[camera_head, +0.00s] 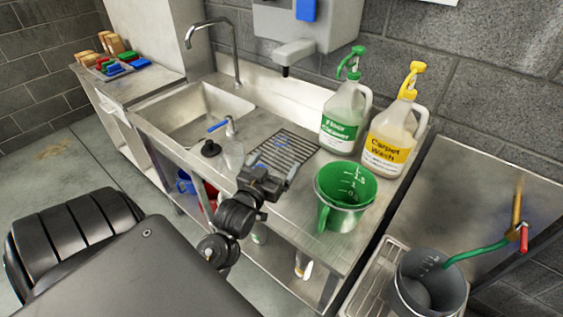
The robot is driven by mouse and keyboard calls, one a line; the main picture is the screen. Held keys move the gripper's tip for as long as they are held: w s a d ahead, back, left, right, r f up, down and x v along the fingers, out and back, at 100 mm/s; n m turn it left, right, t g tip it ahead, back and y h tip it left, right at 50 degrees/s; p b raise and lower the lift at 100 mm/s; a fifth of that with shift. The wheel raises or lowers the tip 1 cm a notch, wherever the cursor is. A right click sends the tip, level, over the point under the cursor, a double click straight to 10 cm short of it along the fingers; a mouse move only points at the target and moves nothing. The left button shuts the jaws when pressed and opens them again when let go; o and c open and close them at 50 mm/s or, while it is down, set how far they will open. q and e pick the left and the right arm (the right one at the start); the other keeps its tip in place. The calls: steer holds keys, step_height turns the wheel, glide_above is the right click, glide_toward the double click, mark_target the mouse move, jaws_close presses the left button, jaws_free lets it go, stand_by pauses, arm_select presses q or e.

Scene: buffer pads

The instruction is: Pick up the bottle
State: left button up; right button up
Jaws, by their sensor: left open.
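The task's "bottle" could be one of several. A white jug bottle with a green sprayer and a green "Floor Cleaner" label (340,130) stands upright at the back of the steel counter. A similar bottle with a yellow sprayer and "Carpet Wash" label (390,145) stands to its right. My right gripper is not in view.
A green measuring jug (345,187) stands in front of the large bottles. A sink (195,115) with a tall faucet lies at the left, a drain grate (283,150) beside it. A grey bucket (428,280) with a green hose (475,252) is at lower right.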

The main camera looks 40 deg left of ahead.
mark_target(282, 152)
arm_select(q)
steer(key=shift+w+a, duration=0.15)
steer(key=shift+w, duration=0.5)
steer(key=shift+w+r, duration=0.1)
steer(key=shift+w, duration=0.1)
steer(key=p+x, duration=0.2)
steer(key=x, duration=0.1)
steer(key=shift+w+a, duration=0.3)
steer(key=shift+w+a+f, duration=0.1)
steer(key=shift+w+f, duration=0.15)
steer(key=shift+w, duration=0.25)
steer(key=shift+c, duration=0.8)
steer(key=c, duration=1.2)
steer(key=shift+o, duration=0.2)
